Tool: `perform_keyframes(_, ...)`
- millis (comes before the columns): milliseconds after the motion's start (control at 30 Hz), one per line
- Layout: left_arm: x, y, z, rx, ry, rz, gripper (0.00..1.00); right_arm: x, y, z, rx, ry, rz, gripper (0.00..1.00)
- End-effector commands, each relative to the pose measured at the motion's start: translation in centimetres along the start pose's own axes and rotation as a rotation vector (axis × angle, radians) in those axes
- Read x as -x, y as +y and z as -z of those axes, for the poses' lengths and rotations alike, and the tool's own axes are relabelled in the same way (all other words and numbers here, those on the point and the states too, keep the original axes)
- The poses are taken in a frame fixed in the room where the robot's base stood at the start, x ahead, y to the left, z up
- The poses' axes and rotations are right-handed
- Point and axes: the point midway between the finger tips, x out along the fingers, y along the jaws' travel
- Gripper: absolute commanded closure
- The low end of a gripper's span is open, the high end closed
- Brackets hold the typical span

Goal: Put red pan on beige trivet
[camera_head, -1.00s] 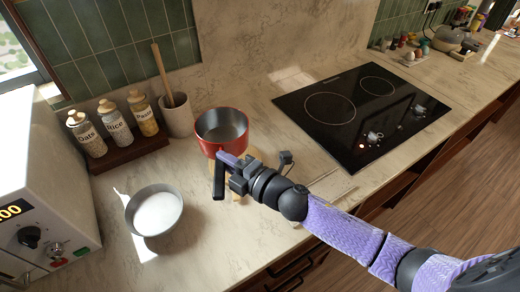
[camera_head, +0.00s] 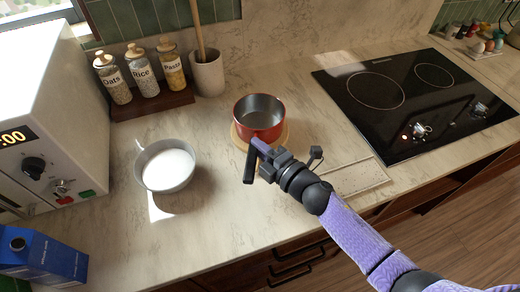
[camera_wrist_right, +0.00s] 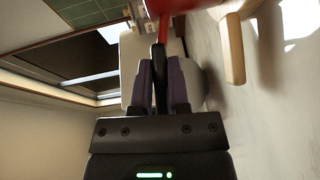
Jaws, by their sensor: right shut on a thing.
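The red pan (camera_head: 258,130) is upright, with an empty grey inside. It is over the round beige trivet (camera_head: 284,138), whose rim shows around the pan's lower part in the head view. My right gripper (camera_head: 253,164) is shut on the pan's dark handle; the handle (camera_wrist_right: 160,70) runs between the fingers in the right wrist view. There the pan (camera_wrist_right: 190,6) is at the top edge, close to the wooden trivet (camera_wrist_right: 234,48). I cannot tell whether the pan's base touches the trivet. My left gripper is not in view.
A grey bowl with white contents (camera_head: 167,167) stands left of the pan. Jars on a wooden rack (camera_head: 152,105) and a utensil pot (camera_head: 207,75) stand behind. A black cooktop (camera_head: 400,105) is at right. A microwave (camera_head: 45,110) and blue carton (camera_head: 42,257) are at left.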

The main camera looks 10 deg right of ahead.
Motion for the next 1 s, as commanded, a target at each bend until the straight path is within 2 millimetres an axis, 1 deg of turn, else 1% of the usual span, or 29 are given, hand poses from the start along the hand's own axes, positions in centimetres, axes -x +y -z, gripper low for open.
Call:
perform_keyframes(67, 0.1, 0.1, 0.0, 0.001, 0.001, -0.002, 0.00, 0.0, 0.2, 0.0, 0.002, 0.001, -0.003, 1.00)
perform_keyframes(200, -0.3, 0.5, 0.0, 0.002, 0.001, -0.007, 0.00, -0.1, -0.2, 0.0, 0.002, 0.001, -0.003, 1.00)
perform_keyframes(233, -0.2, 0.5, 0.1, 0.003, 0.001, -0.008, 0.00, 0.0, -0.2, 0.0, 0.000, 0.000, 0.000, 0.73)
perform_keyframes(267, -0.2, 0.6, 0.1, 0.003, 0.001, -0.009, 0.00, 0.0, -0.2, 0.0, 0.000, 0.000, 0.000, 0.67)
perform_keyframes(300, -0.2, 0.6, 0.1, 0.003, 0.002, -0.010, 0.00, 0.0, -0.2, 0.0, 0.000, 0.000, 0.000, 0.58)
perform_keyframes(367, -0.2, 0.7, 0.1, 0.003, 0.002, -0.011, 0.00, 0.0, -0.2, 0.0, 0.000, 0.000, 0.000, 0.46)
perform_keyframes(400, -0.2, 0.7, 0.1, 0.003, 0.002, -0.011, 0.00, 0.0, -0.2, 0.0, 0.000, 0.000, 0.000, 0.44)
perform_keyframes(633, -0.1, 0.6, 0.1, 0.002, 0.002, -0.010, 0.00, 0.0, -0.1, 0.0, 0.000, 0.000, 0.000, 0.44)
perform_keyframes(700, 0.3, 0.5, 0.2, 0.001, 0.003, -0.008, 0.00, 0.0, 0.4, 0.0, 0.001, 0.000, -0.001, 0.44)
perform_keyframes(733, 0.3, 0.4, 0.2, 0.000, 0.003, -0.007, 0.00, 0.3, 0.3, 0.0, 0.000, -0.001, 0.001, 0.44)
perform_keyframes(867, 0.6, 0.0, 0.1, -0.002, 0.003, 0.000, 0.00, 2.9, 0.2, 0.0, 0.000, -0.001, 0.003, 0.44)
perform_keyframes(1000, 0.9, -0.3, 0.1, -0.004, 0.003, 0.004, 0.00, 6.7, 0.1, 0.0, 0.000, -0.001, 0.004, 0.44)
